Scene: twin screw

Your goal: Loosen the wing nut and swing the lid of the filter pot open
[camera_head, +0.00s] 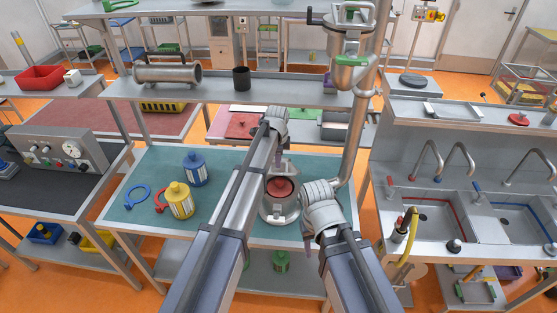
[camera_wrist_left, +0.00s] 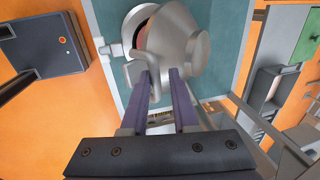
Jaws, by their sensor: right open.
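The filter pot (camera_head: 279,214) stands on the teal bench top, a round silver body with a red disc (camera_head: 280,187) showing inside its rim. In the left wrist view the silver domed lid (camera_wrist_left: 185,45) stands tilted beside a reddish round area. My left gripper (camera_head: 283,163) is above the pot's far side. I cannot make out the wing nut.
A yellow canister (camera_head: 180,201), a blue canister (camera_head: 195,168) and a blue ring wrench (camera_head: 137,197) are on the bench's left. A thick metal pipe (camera_head: 355,140) rises behind my right arm. Sinks (camera_head: 430,210) are to the right. The bench's left front is clear.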

